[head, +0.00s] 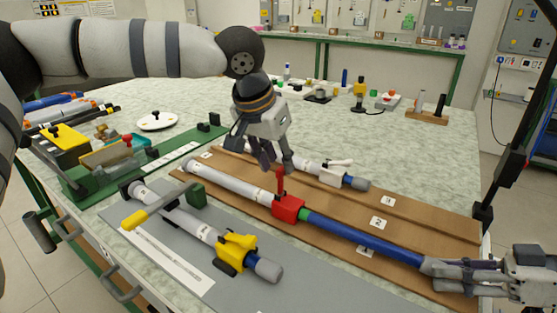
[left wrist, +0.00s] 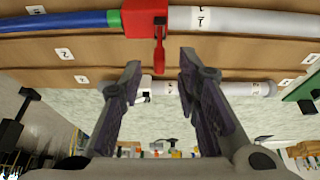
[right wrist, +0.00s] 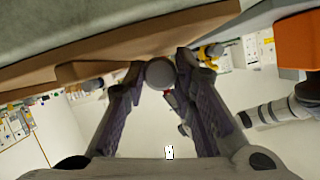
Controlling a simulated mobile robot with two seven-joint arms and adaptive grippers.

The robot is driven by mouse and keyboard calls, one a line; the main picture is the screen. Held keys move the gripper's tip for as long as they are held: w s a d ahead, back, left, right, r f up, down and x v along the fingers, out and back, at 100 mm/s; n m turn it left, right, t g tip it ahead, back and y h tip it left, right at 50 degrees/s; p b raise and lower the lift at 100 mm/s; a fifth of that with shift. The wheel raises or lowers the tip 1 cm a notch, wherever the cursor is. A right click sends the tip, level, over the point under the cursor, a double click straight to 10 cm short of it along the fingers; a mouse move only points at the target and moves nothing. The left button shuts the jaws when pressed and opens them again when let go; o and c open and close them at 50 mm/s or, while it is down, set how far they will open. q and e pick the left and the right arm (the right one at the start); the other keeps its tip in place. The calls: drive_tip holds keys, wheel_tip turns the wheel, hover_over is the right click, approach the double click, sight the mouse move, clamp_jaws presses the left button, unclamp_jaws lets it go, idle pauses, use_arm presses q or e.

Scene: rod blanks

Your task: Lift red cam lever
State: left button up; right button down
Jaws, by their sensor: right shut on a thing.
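The red cam lever (head: 280,181) stands upright on a red clamp block (head: 289,208). The block joins a light grey tube (head: 232,183) and a blue rod (head: 365,238), with a green band beside it. My left gripper (head: 276,168) is open just above and behind the lever. In the left wrist view the lever (left wrist: 159,56) lies between and slightly beyond the open fingertips (left wrist: 160,62), with no clear contact. My right gripper (head: 437,273) is shut on the grey right end of the blue rod. That round end (right wrist: 160,73) shows between its fingers in the right wrist view.
The rod lies on a brown grooved board (head: 410,223) with numbered labels. A second grey tube with a white clamp (head: 333,175) lies behind. A tube with a yellow clamp (head: 236,252) lies in front on a grey mat. A green fixture (head: 80,178) stands left.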

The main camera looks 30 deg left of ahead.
use_arm(q)
drive_tip(key=v, duration=1.1)
drive_tip(key=shift+r, duration=0.2)
drive_tip(key=shift+s, duration=0.15)
use_arm(e)
drive_tip(key=c, duration=1.2)
unclamp_jaws()
drive_tip(key=shift+c, duration=0.2)
